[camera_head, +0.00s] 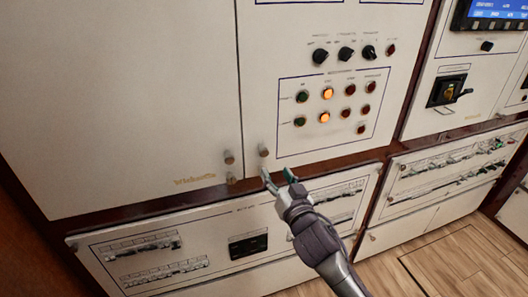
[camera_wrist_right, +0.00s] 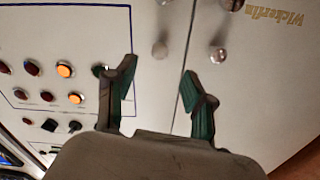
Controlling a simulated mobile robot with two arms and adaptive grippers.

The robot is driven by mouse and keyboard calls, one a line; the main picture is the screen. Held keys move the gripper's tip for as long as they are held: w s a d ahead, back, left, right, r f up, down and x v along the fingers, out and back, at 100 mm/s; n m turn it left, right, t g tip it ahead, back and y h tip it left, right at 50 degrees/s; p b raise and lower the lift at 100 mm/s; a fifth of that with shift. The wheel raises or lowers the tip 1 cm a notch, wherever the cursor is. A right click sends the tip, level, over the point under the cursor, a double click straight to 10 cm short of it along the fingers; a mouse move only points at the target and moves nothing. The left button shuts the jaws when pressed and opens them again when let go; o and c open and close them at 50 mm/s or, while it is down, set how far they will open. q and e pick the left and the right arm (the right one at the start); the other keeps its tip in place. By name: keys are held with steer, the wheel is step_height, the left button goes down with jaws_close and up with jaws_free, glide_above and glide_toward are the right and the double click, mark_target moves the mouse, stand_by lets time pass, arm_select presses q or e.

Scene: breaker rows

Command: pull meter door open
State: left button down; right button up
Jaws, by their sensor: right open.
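A cream cabinet door (camera_head: 270,90) with lamps and rotary knobs on its face stands in the middle of the head view, closed flush. A small round metal knob (camera_head: 263,150) sits at its lower left corner; the same knob (camera_wrist_right: 160,50) shows in the wrist view. My right gripper (camera_head: 277,174) is open and empty, just below that knob. In the wrist view the gripper (camera_wrist_right: 159,70) has its green-padded fingers spread, with the knob appearing between and beyond the tips. Contact cannot be seen. No label names the meter door. My left gripper is out of view.
A plain closed door (camera_head: 120,90) lies left of the seam, with its own knob (camera_head: 229,157) close by. Below is a breaker panel (camera_head: 210,230). A switch panel (camera_head: 450,85) stands at right. Wooden floor (camera_head: 450,262) shows at lower right.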

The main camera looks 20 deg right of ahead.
mark_target(265, 155)
steer(key=w+p, duration=0.1)
steer(key=w, duration=0.9)
steer(key=shift+w+a, duration=0.2)
jaws_close()
